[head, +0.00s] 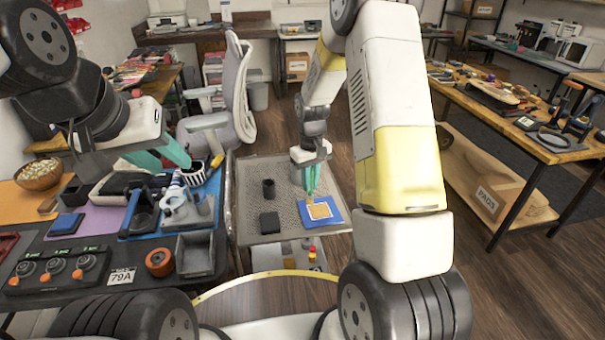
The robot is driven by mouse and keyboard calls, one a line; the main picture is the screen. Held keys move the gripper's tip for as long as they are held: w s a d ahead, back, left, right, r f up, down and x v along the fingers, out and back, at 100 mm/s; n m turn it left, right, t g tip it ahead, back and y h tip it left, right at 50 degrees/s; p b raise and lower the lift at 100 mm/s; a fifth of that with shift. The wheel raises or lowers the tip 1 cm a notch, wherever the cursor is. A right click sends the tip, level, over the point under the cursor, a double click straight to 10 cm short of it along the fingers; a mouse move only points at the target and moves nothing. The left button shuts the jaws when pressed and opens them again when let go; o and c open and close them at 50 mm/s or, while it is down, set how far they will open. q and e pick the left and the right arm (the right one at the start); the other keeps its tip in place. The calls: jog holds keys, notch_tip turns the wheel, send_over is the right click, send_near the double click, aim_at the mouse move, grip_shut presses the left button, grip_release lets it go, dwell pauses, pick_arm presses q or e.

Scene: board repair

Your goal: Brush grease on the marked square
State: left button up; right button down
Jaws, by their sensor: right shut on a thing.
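A blue board (333,217) with an orange-yellow square (319,211) lies on the grey textured tray surface in the middle. My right gripper (312,192) points down over the board's upper edge, close to the square. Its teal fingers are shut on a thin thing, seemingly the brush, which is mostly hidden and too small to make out. I cannot tell whether its tip touches the square. My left gripper (172,160) is over the left table, near a striped cup (193,174). Its teal fingers look apart and empty.
The left table is crowded with a grey bin (195,255), an orange roll (159,262) and knobs. An office chair (232,100) stands behind.

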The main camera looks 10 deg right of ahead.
jog(key=shift+r, duration=1.5)
